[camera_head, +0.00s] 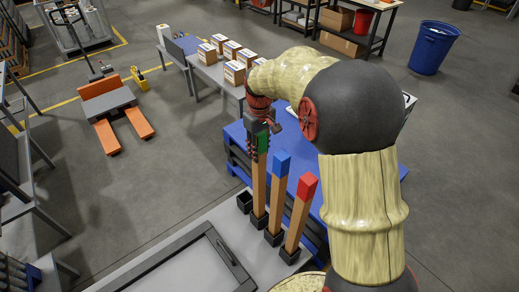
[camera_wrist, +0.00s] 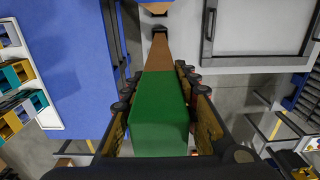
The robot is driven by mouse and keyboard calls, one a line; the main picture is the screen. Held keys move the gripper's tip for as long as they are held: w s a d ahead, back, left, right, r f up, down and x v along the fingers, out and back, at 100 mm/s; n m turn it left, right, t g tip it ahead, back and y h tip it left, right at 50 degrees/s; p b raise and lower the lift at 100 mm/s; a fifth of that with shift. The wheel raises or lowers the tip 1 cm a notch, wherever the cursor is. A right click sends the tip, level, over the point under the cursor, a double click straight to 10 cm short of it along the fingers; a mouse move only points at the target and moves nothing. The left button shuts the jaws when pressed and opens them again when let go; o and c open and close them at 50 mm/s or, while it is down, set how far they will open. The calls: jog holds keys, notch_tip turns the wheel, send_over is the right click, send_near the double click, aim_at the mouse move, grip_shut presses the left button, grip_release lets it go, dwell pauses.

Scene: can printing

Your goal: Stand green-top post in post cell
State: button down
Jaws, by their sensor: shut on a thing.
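The green-top post (camera_head: 259,185) is a square wooden post with a green upper end. It stands about upright, and its lower end meets a black cell (camera_head: 259,222) on the grey table; I cannot tell whether it is fully seated. My gripper (camera_head: 262,137) points down and is shut on the green end. In the wrist view, the green top (camera_wrist: 160,115) sits between the fingers and the wooden shaft runs away to a dark base. A blue-top post (camera_head: 278,195) and a red-top post (camera_head: 300,215) stand to the right in black cells.
An empty-looking black cell (camera_head: 244,201) lies just left of the green-top post. A dark-framed panel (camera_head: 185,262) lies on the table at the front left. A blue platform (camera_head: 235,140) stands behind the posts. The blue-top post is close beside my gripper.

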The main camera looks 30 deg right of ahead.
jog(key=shift+f+b, duration=0.3)
jog(key=shift+f, duration=0.3)
jog(key=c, duration=1.3)
grip_release()
notch_tip(320, 180, up, 12)
jog(key=shift+r, duration=0.1)
